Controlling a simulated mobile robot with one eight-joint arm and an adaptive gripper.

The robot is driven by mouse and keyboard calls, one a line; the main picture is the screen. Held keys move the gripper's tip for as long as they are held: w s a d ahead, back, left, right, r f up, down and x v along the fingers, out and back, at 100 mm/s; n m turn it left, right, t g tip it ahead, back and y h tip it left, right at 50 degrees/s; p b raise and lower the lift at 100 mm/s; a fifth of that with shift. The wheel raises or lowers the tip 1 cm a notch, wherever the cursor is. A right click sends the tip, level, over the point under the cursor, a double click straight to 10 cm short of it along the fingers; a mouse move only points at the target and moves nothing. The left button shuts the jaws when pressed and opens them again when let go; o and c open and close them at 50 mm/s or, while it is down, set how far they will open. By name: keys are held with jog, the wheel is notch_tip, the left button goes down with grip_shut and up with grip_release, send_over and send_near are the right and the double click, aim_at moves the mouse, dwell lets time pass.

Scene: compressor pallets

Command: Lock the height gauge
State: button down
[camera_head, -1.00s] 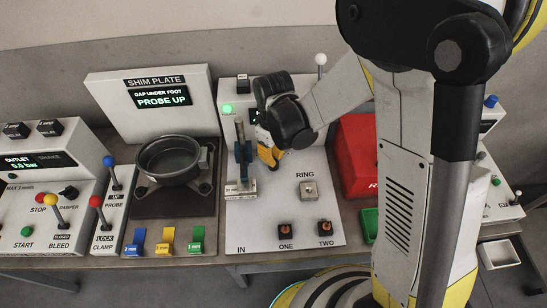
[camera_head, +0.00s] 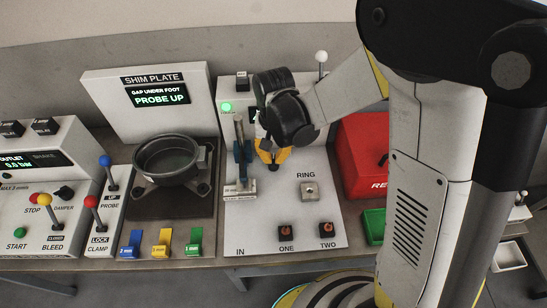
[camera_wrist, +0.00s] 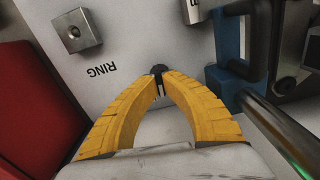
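The height gauge is a metal column on a light base with a blue sliding carriage (camera_head: 243,151), upright on the white panel in the head view. In the wrist view its blue part (camera_wrist: 229,35) is at upper right, and a metal rod runs along the right edge. My gripper (camera_head: 273,165) points down just right of the gauge, apart from the blue carriage. In the wrist view my yellow fingers (camera_wrist: 158,75) converge with their dark tips together; nothing is clearly held. My wrist hides part of the panel behind the gauge.
The metal RING block (camera_head: 309,191) stands right of my gripper. Switches ONE (camera_head: 286,231) and TWO (camera_head: 327,229) are nearer the front. A red box (camera_head: 363,150) is at right, the shim plate's dark round pot (camera_head: 166,158) at left. The panel's front middle is clear.

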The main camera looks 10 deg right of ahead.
aim_at(274, 159)
jog(key=m, duration=0.5)
jog(key=shift+m+b, duration=0.3)
jog(key=m, duration=0.5)
jog(key=shift+m, duration=0.3)
jog(key=c, duration=1.5)
grip_release()
jog(key=shift+c, duration=0.2)
notch_tip(274, 159, up, 12)
